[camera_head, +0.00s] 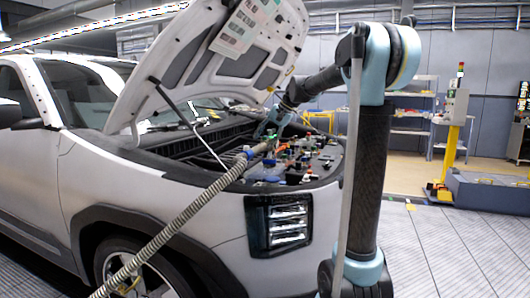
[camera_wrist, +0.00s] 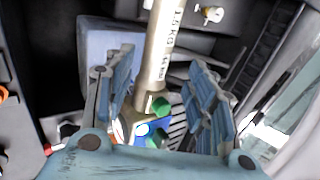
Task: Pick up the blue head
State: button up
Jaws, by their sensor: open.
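A ribbed hose (camera_head: 165,235) rises from the lower left in the head view. It ends over the engine bay in a blue fitting (camera_head: 247,153). In the wrist view, a metallic tube (camera_wrist: 166,45) with printed lettering runs between my fingers, and green knobs (camera_wrist: 159,106) and a bright blue part (camera_wrist: 150,128) show at its lower end. A pale blue block (camera_wrist: 101,42) lies behind the tube at left. I cannot tell which blue piece is the head. My gripper (camera_wrist: 161,60) is open, its fingers apart on either side of the tube. It also shows above the engine bay (camera_head: 272,126).
A silver car (camera_head: 205,205) stands with its hood (camera_head: 225,45) raised on a prop rod (camera_head: 187,122). Several coloured caps and parts crowd the engine bay. A yellow post (camera_head: 450,150) and shelves (camera_head: 411,120) stand at right.

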aim_at(262, 145)
jog(key=shift+s+d+x, duration=0.1)
jog(key=shift+x, duration=1.15)
jog(key=shift+s+d+x, duration=0.1)
jog(key=shift+d+x, duration=0.05)
jog(key=shift+x, duration=1.15)
jog(key=shift+f, duration=0.15)
grip_shut()
